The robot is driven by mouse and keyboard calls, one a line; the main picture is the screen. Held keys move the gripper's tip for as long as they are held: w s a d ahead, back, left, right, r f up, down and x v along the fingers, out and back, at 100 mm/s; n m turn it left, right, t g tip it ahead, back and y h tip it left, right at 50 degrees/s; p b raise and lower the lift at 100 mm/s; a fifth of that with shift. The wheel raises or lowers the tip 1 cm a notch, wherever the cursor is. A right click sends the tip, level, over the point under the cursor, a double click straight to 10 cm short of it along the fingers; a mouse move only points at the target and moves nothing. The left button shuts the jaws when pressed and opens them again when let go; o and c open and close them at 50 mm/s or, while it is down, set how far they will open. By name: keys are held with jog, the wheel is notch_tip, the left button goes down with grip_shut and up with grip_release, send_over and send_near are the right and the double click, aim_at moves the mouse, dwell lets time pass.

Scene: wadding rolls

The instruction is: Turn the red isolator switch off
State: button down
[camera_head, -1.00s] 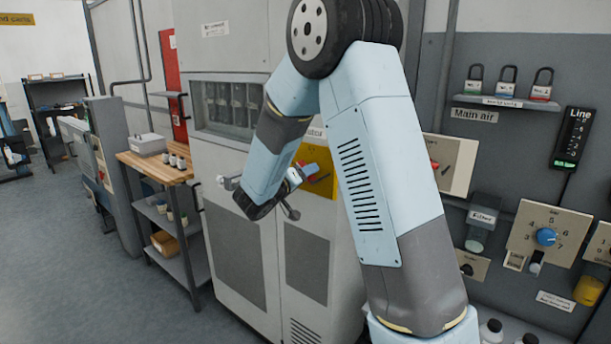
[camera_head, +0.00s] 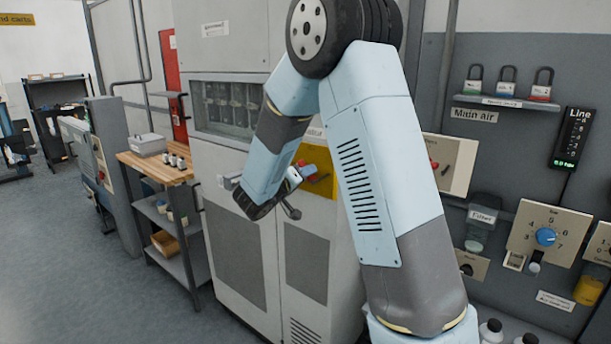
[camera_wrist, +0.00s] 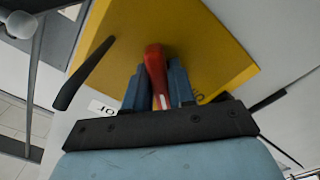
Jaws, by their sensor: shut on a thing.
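The red isolator switch (camera_wrist: 155,68) is a red handle on a yellow plate (camera_wrist: 210,50) on the grey cabinet. In the wrist view my gripper (camera_wrist: 158,88) is shut on the red handle, with a blue finger on each side of it. In the head view the yellow plate (camera_head: 322,185) shows partly behind my arm. My gripper (camera_head: 300,174) is at the plate there, with a bit of red beside its tips. Lettering on the plate and a white label is partly hidden by the gripper, so I cannot read the switch position.
A dark lever (camera_wrist: 84,74) sticks out left of the yellow plate in the wrist view. A wooden-topped cart (camera_head: 150,165) stands left of the cabinet. A wall panel with a blue dial (camera_head: 545,237) is at the right. The floor at the left is clear.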

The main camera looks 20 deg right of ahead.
jog(key=n, duration=0.4)
jog(key=shift+n, duration=2.2)
jog(key=shift+a, duration=0.1)
jog(key=c, duration=1)
grip_release()
jog(key=shift+c, duration=0.2)
jog(key=v, duration=1.3)
jog(key=shift+s+a, duration=0.3)
